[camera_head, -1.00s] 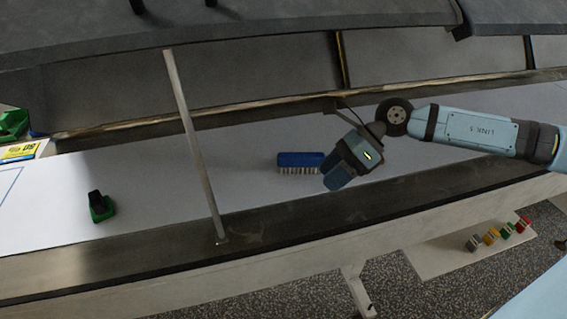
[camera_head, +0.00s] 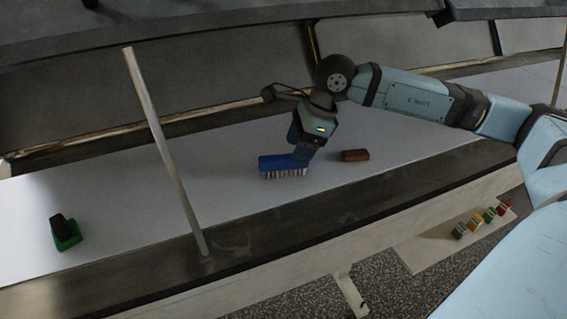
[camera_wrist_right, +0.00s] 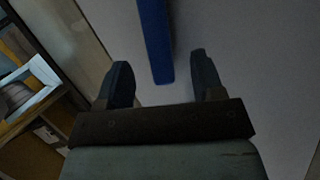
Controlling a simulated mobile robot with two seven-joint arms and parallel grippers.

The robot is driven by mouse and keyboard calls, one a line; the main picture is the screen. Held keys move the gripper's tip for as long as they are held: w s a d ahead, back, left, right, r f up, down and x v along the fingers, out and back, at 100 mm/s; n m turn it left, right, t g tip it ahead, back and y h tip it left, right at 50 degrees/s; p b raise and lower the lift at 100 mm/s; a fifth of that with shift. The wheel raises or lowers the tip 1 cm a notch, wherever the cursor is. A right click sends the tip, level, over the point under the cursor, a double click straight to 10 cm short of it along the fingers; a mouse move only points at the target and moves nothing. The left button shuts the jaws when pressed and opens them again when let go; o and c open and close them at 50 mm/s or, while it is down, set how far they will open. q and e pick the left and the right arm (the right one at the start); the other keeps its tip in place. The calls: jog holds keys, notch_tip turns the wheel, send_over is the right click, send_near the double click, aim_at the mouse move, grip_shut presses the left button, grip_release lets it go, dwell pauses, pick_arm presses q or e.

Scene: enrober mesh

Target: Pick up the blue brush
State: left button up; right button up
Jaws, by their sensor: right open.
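The blue brush (camera_head: 276,163) lies on the white belt in the middle of the head view, its pale bristles facing the front. My right gripper (camera_head: 303,157) points down at the brush's right end and hides part of it. In the right wrist view the brush's blue back (camera_wrist_right: 154,40) runs between the lines of the two open fingers, its near end just ahead of the gap between the fingertips (camera_wrist_right: 162,75). The right gripper is open and empty. I cannot tell whether it touches the brush. My left gripper is not in view.
A brown block (camera_head: 355,155) lies right of the brush. A green brush with a black handle (camera_head: 65,233) is at the left. A metal post (camera_head: 165,150) rises left of the brush. Coloured buttons (camera_head: 480,222) sit on the front panel. The white belt (camera_head: 120,180) is mostly clear.

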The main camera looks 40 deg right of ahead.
aim_at(284, 157)
jog(key=shift+w+a, duration=0.45)
jog(key=shift+a, duration=0.4)
jog(key=shift+x, duration=2.5)
jog(key=shift+a+f+b, duration=0.1)
jog(key=shift+f+b, duration=0.05)
jog(key=shift+b, duration=0.2)
jog(key=shift+c, duration=0.4)
jog(key=c, duration=0.9)
